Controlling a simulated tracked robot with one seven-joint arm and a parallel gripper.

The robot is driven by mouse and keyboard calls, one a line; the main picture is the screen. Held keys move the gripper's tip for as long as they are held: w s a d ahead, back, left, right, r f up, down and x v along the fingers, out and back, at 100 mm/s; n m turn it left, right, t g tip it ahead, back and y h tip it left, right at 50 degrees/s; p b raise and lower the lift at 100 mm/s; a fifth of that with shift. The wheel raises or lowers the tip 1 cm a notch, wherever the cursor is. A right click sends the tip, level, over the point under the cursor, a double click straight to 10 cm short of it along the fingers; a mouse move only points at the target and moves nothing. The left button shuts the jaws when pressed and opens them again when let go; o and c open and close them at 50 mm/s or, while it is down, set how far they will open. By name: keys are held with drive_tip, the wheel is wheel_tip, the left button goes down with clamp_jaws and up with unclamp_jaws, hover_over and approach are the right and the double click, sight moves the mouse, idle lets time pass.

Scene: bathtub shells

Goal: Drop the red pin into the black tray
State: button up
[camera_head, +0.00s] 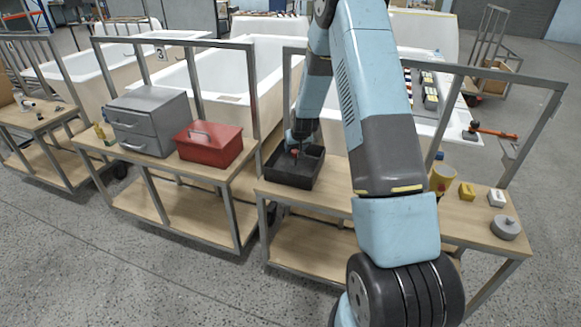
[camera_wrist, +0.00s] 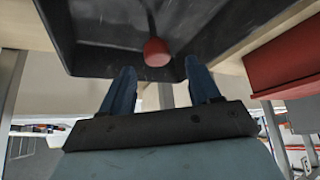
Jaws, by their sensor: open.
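The black tray (camera_head: 284,177) stands on the wooden top of the middle cart, and it fills the top of the wrist view (camera_wrist: 95,30). The red pin (camera_head: 295,152) shows as a small red spot at the tray. In the wrist view its rounded red end (camera_wrist: 156,50) and a dark shaft appear within the tray's outline, beyond my fingertips. My gripper (camera_head: 297,141) is over the tray. Its two blue fingers (camera_wrist: 158,72) are spread apart with nothing between them. I cannot tell exactly how the pin rests in the tray.
A red toolbox (camera_head: 208,150) and a grey drawer box (camera_head: 148,122) stand on the cart to the left. Right of my arm are a yellow cup (camera_head: 441,178), a yellow block (camera_head: 467,191) and a grey round part (camera_head: 505,228). Metal cart frames rise behind the tray, with bathtub shells beyond.

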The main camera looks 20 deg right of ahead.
drive_tip(key=v, duration=1.2)
drive_tip(key=shift+r, duration=0.2)
drive_tip(key=shift+s, duration=0.1)
drive_tip(key=s+a+f+v, duration=0.1)
drive_tip(key=v, duration=1.2)
drive_tip(key=s+a+f+v, duration=0.1)
drive_tip(key=a+v, duration=0.1)
drive_tip(key=v, duration=1.1)
drive_tip(key=s+r, duration=0.3)
drive_tip(key=s, duration=0.9)
drive_tip(key=s+a+r+g, duration=0.1)
drive_tip(key=s+r, duration=0.3)
drive_tip(key=s, duration=0.8)
drive_tip(key=shift+s+n, duration=0.3)
drive_tip(key=shift+s, duration=0.05)
drive_tip(key=shift+c, duration=0.3)
